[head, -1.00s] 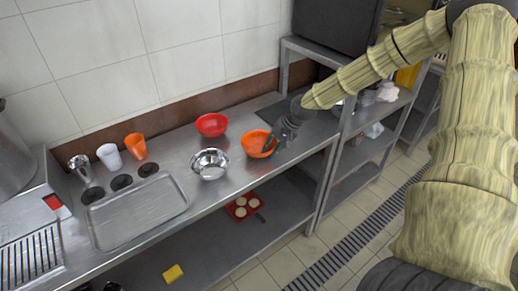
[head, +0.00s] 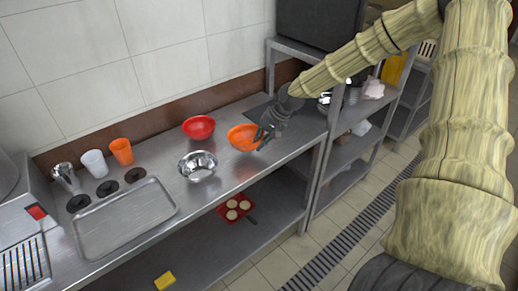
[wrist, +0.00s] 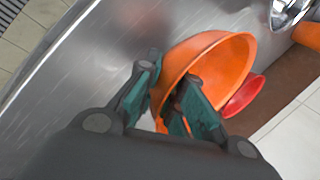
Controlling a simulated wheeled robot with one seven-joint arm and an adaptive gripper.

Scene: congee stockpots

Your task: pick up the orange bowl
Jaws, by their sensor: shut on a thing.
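The orange bowl (head: 243,137) is at the right part of the steel counter, tilted, with its near rim in my gripper (head: 264,138). In the wrist view the orange bowl (wrist: 222,62) shows its outer side and rim, and my gripper (wrist: 172,108) has one finger outside and one inside the bowl wall, shut on it. I cannot tell for sure how far the bowl is off the counter.
A red bowl (head: 198,127) stands behind and left of the orange bowl, and a steel bowl (head: 197,166) stands in front left. A tray (head: 125,215), an orange cup (head: 122,151) and a white cup (head: 95,163) are further left. A shelf unit (head: 328,130) stands close on the right.

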